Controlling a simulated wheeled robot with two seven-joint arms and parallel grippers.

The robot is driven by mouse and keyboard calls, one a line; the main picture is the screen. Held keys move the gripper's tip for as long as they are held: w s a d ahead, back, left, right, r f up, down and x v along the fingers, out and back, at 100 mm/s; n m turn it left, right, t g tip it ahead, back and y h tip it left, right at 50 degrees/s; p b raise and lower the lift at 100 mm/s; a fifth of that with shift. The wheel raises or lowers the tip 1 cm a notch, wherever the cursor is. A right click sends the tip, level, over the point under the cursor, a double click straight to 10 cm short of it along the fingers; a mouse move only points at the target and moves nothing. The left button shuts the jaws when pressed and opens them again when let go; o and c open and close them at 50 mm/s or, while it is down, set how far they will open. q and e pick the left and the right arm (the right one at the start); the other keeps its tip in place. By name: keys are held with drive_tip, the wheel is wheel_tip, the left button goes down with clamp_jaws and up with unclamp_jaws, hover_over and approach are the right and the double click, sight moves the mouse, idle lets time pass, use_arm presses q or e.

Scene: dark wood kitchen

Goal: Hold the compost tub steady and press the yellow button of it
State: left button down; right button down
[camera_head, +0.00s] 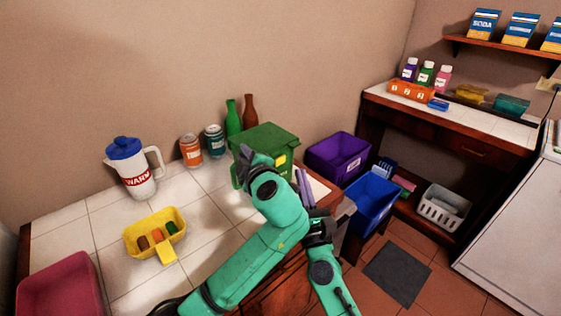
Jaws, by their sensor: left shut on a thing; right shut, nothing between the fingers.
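The compost tub (265,138) is a green lidded bin standing upright near the right end of the white-tiled counter. Its yellow button (282,160) shows on the side facing me, to the right of my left arm. My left gripper (243,154) is at the tub's left front side, shut on the tub; my own wrist hides part of the tub and the exact grip. My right gripper (304,186) is shut and empty, at the counter's right end, below and to the right of the button. It appears apart from the button.
On the counter are a white jug (135,172), two cans (190,150), two bottles (233,118), a yellow scoop (155,232) and a pink bin (60,290). Purple (340,155) and blue (371,203) bins stand right of the counter. Tiles left of the tub are mostly clear.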

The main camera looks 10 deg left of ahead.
sight(282, 159)
drive_tip(key=shift+w+a, duration=0.6)
drive_tip(key=shift+a, duration=0.2)
drive_tip(key=shift+w+a, duration=0.6)
drive_tip(key=shift+a, duration=0.2)
idle(0.7)
drive_tip(key=shift+w+a+f, duration=0.25)
drive_tip(key=shift+w+a, duration=0.1)
drive_tip(key=shift+w, duration=0.2)
drive_tip(key=shift+w+a+r, duration=0.1)
drive_tip(key=shift+w+a, duration=0.15)
drive_tip(key=shift+a, duration=0.15)
idle(0.7)
drive_tip(key=shift+a+y, duration=0.25)
drive_tip(key=shift+y, duration=0.05)
idle(0.4)
drive_tip(key=shift+s+d, duration=0.45)
drive_tip(key=shift+s, duration=0.1)
drive_tip(key=shift+d, duration=0.25)
